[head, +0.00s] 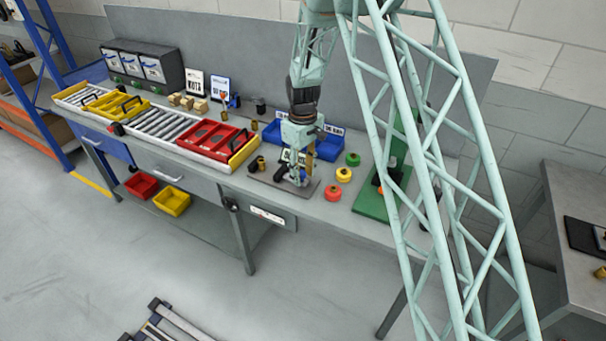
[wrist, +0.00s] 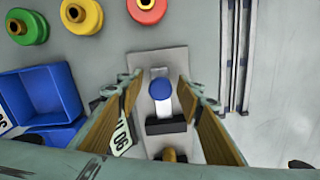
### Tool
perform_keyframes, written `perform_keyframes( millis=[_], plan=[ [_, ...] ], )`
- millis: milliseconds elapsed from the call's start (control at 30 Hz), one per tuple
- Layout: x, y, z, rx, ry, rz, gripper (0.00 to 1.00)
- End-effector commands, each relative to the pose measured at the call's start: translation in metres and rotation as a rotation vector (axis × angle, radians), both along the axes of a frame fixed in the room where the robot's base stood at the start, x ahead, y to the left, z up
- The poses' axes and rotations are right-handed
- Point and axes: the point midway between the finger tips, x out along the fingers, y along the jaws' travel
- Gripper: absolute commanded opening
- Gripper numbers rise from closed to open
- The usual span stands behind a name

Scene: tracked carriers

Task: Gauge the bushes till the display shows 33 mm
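My gripper (wrist: 160,108) is open in the wrist view, its two brown-padded fingers wide apart. Between and below them is a gauge stand with a round blue top (wrist: 160,88), a pale upright strip and a black bar (wrist: 165,127). It stands on a grey plate (wrist: 146,58); the plate also shows in the head view (head: 308,193). A brass bush (wrist: 170,156) is partly visible at the bottom of the wrist view. A pale panel with dark characters (wrist: 121,137) is partly hidden by the left finger; no 33 is readable.
Green (head: 352,159), yellow (head: 343,174) and red (head: 333,194) discs lie right of the plate. Blue bins (head: 328,149) stand behind it. A green-based fixture (head: 371,206) is further right. A red carrier (head: 232,153) sits on the roller track at left.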

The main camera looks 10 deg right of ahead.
Motion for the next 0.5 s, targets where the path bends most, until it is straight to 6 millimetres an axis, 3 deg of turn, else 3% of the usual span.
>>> perform_keyframes(
  millis=[267,500],
  plan=[
    [0.001,0.0,0.004,0.0,-0.001,0.0,0.33],
    [0.001,0.0,0.021,0.0,-0.002,0.0,0.33]
  ],
)
